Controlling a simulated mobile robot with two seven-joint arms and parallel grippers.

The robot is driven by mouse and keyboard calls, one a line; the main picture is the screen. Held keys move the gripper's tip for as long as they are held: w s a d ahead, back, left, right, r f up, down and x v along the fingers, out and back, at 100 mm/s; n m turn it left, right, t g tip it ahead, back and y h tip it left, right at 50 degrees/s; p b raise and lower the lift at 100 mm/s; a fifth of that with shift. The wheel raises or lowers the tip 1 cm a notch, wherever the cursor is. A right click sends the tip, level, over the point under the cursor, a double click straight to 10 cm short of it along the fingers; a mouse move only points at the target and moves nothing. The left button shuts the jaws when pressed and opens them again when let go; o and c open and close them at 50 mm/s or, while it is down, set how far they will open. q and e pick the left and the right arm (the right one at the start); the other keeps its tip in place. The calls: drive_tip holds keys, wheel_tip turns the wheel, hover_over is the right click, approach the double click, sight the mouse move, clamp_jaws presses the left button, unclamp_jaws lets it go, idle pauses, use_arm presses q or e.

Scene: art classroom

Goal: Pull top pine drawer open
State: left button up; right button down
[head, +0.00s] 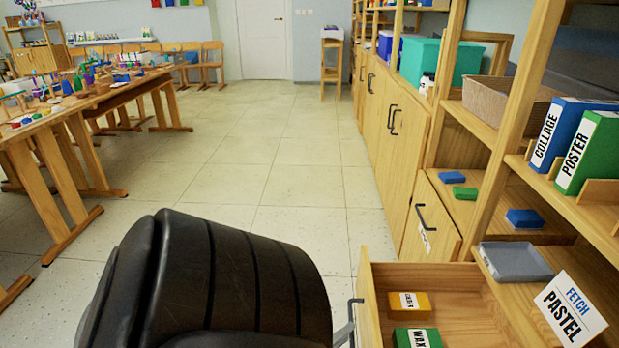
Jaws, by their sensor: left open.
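A pine drawer (450,276) at the lower right stands pulled out from the shelf unit, with its inside showing. A yellow box (409,304) and a green box (416,338) lie in it. Its grey handle (351,303) shows at the left edge of its front. My left gripper (343,334) is mostly hidden behind my black arm; a small grey part shows close by the handle. It is open; I cannot tell whether it touches the handle. The lower part of the drawer is cut off by the frame. My right gripper is not in view.
A grey tray (515,263) and a "FETCH PASTEL" card (570,310) are beside the drawer. Blue and green binders (590,155) stand on the shelf above. Another handled front (430,220) is shut farther back. The tiled floor (290,185) is clear; tables (25,160) stand left.

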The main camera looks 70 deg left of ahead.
use_arm(q)
drive_tip(key=p+v, duration=0.2)
drive_tip(key=v, duration=0.9)
drive_tip(key=shift+s+d, duration=0.15)
drive_tip(key=shift+s, duration=0.15)
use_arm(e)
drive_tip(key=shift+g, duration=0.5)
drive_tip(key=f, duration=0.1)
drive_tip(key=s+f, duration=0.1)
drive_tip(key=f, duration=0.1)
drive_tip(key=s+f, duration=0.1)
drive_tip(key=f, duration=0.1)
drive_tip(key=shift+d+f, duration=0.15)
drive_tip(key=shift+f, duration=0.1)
